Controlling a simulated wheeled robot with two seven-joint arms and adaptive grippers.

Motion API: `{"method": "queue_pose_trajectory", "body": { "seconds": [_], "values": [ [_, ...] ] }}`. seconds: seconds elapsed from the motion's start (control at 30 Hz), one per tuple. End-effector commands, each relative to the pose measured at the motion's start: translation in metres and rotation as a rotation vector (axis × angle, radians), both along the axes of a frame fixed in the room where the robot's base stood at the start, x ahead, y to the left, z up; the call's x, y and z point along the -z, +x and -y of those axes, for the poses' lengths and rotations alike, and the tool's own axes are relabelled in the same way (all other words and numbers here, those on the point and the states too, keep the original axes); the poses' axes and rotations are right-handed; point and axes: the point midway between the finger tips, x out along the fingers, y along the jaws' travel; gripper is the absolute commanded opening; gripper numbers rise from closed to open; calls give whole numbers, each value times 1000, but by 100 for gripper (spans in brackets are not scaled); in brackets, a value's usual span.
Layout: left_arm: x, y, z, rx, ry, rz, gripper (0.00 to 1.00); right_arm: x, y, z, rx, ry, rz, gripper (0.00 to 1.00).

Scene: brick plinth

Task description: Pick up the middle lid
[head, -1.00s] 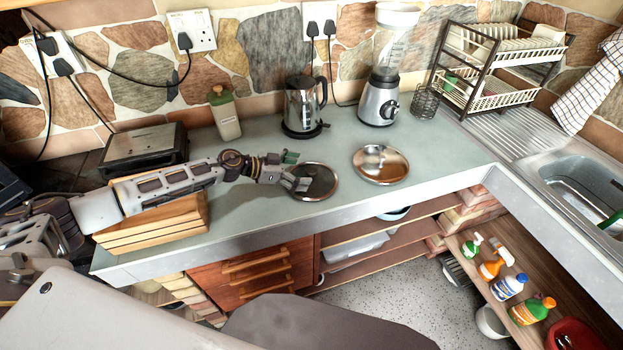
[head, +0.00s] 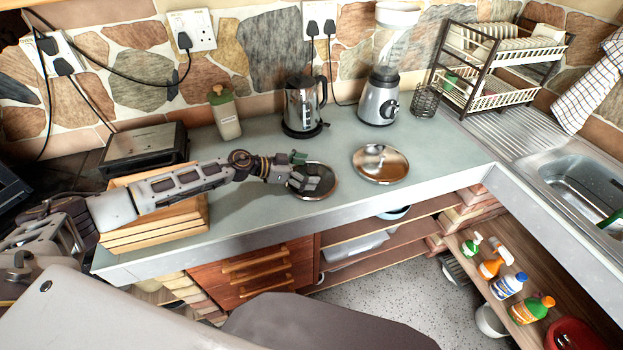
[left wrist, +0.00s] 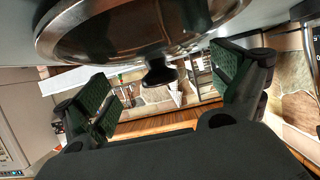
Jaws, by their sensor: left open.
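A round dark lid with a metal rim (head: 327,190) lies on the grey counter, partly covered by my left gripper. A second, shinier lid (head: 380,164) lies to its right. Only these two lids show, so I cannot tell which is the middle one. My left gripper (head: 308,176) is open over the dark lid. In the left wrist view, a lid's underside-like curved surface (left wrist: 110,32) fills the top, and its black knob (left wrist: 158,72) shows between the two open green-padded fingers (left wrist: 166,88), apart from both. My right gripper is not in view.
A wooden box (head: 150,235) stands under my left forearm, with a toaster (head: 145,150) behind. A bottle (head: 225,112), a kettle (head: 303,104) and a blender (head: 380,95) stand at the back. The counter (head: 440,150) is clear right of the lids.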

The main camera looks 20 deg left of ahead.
Motion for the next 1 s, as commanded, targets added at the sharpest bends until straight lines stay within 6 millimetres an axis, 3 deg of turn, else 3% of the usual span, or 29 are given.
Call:
{"method": "queue_pose_trajectory", "body": {
  "seconds": [0.07,0.63,1.0],
  "values": [
    [0,0,0,0,0,0,78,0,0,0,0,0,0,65],
    [7,-3,0,2,5,-9,5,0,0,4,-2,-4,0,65],
    [8,-3,-1,3,8,-10,3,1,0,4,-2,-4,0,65]
  ]
}}
